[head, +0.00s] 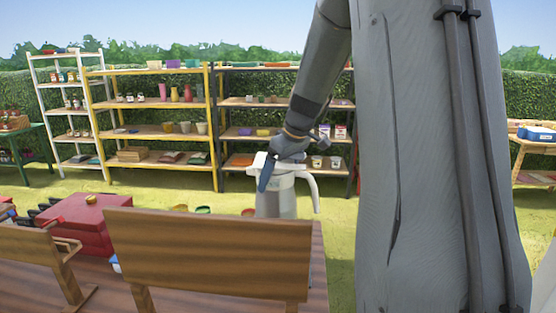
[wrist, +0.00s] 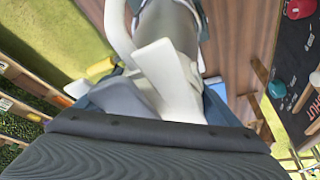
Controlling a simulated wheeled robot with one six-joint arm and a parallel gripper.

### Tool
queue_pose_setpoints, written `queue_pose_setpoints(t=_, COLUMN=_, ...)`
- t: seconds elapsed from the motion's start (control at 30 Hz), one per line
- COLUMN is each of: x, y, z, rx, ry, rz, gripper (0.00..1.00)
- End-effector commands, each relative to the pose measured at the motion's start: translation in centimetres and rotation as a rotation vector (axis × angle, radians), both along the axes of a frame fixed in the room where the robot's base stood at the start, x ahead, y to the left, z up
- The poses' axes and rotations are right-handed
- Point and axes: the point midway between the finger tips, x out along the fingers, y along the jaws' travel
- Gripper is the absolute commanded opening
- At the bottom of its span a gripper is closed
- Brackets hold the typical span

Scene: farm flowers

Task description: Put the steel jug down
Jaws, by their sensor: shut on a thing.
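The steel jug (head: 274,205) has a grey body, a white top and a white curved handle on its right side. It looks upright in the head view, at the far edge of the wooden table (head: 318,270). A wooden board hides its base, so I cannot tell whether it touches the table. My gripper (head: 268,172) is shut on the jug at its white top. In the wrist view the jug (wrist: 170,35) extends away from my blue fingers, with its white part between them.
A red box (head: 85,222) sits on the table at left. Wooden boards (head: 208,255) stand in front of the jug. White, yellow (head: 150,133) and dark shelves with pots stand behind, across open grass. A green table (head: 22,140) is at far left.

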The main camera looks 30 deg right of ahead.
Motion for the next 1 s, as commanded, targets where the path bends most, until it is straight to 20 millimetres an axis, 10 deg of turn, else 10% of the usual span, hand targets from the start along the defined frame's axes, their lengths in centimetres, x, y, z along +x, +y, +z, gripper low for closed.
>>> queue_pose_setpoints(t=0.77, x=0.1, y=-0.1, z=-4.3, rx=-0.003, ry=-0.004, rz=-0.001, gripper=0.24)
queue_pose_setpoints(t=0.8, x=-0.1, y=0.0, z=-4.6, rx=-0.001, ry=0.002, rz=0.001, gripper=0.9)
queue_pose_setpoints(t=1.0, x=0.0, y=0.0, z=-4.5, rx=-0.002, ry=0.0, rz=0.001, gripper=1.0)
